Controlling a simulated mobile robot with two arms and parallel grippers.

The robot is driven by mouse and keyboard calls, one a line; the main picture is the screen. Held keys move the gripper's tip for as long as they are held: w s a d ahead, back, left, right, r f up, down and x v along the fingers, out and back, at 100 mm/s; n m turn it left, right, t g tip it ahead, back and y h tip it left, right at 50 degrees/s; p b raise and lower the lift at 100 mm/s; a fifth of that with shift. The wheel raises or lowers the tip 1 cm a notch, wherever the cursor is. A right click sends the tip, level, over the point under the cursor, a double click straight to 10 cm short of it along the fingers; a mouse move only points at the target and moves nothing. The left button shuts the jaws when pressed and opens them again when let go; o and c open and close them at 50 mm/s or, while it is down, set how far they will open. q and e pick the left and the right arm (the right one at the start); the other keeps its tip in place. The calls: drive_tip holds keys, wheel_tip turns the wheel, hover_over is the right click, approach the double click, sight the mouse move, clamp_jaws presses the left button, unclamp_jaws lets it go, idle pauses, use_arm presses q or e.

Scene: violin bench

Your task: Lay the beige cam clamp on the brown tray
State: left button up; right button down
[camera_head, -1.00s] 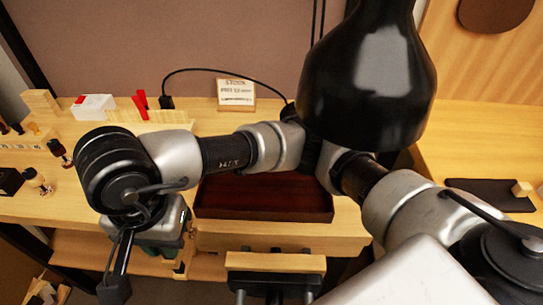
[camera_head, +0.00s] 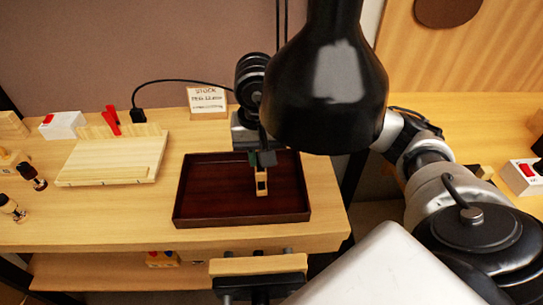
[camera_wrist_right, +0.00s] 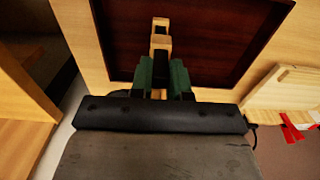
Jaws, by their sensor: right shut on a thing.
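The beige cam clamp (camera_head: 261,184) is over the brown tray (camera_head: 205,190), right of the tray's middle. My right gripper (camera_head: 262,158) is shut on the clamp and points down above the tray. In the right wrist view the clamp (camera_wrist_right: 160,42) sticks out between the green fingers (camera_wrist_right: 163,78), with the bare dark floor of the tray (camera_wrist_right: 215,45) behind it. I cannot tell whether the clamp touches the tray floor. The lamp hides part of my right arm. My left gripper is not in view.
A black lamp head (camera_head: 325,90) hangs in front of the tray's upper right. A pale wooden board (camera_head: 110,165) lies left of the tray, and a label card (camera_head: 207,102) stands behind. A vise (camera_head: 258,270) sits at the front edge. The tray's left part is free.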

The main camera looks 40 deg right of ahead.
drive_tip(key=d+f+b, duration=0.1)
drive_tip(key=w+d+f, duration=0.1)
drive_tip(key=d+f, duration=0.1)
drive_tip(key=shift+d+f+b, duration=0.25)
drive_tip(key=shift+d+b, duration=0.05)
drive_tip(key=shift+b, duration=0.1)
drive_tip(key=shift+f, duration=0.1)
drive_tip(key=c, duration=1.1)
unclamp_jaws()
